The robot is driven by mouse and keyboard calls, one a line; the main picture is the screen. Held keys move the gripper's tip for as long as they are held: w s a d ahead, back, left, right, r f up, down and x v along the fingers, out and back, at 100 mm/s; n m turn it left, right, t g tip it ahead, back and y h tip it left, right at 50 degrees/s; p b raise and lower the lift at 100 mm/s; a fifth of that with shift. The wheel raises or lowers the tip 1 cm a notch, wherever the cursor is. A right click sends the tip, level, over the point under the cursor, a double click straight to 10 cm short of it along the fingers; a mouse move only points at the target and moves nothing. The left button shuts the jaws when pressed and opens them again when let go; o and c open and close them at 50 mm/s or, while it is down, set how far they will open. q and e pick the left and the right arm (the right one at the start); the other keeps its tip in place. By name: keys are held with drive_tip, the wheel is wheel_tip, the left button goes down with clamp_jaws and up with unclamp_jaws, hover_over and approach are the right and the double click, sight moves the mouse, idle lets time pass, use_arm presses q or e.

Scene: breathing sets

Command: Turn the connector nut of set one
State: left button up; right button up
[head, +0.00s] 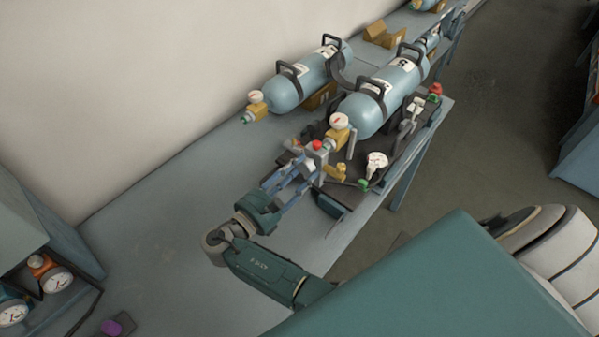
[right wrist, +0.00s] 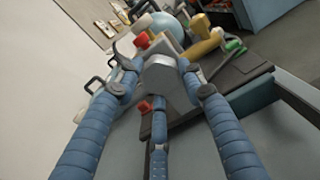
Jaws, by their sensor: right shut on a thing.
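In the head view, set one appears to be the nearer pale blue cylinder (head: 372,108), lying on a dark backplate with a brass-coloured valve (head: 338,133) and round white gauge at its near end. Just beside that valve is a grey connector piece (head: 317,158) with a red knob on or by it. My right gripper (head: 302,172) is shut on this grey piece. In the right wrist view, the blue padded fingers close around the grey block (right wrist: 166,80), in front of the brass part (right wrist: 203,47). The nut itself cannot be told apart clearly. My left gripper is not in view.
A second blue cylinder (head: 290,88) lies behind, by the wall. A white gauge (head: 376,160) and green-ended hose part lie right of my gripper. A case with dial gauges (head: 56,280) stands at lower left, near a purple item (head: 111,328). The bench's left middle is clear.

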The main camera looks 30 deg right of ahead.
drive_tip(key=shift+f+m+b, duration=0.2)
drive_tip(key=shift+m+b, duration=0.3)
drive_tip(key=shift+m, duration=0.7)
drive_tip(key=shift+m+b, duration=0.7)
drive_tip(key=shift+m, duration=0.8)
drive_tip(key=shift+r, duration=0.1)
drive_tip(key=o, duration=1.2)
drive_tip(key=shift+d, duration=0.1)
drive_tip(key=shift+w, duration=0.1)
drive_tip(key=shift+r, duration=0.2)
wheel_tip(320, 180, up, 10)
drive_tip(key=shift+f, duration=0.25)
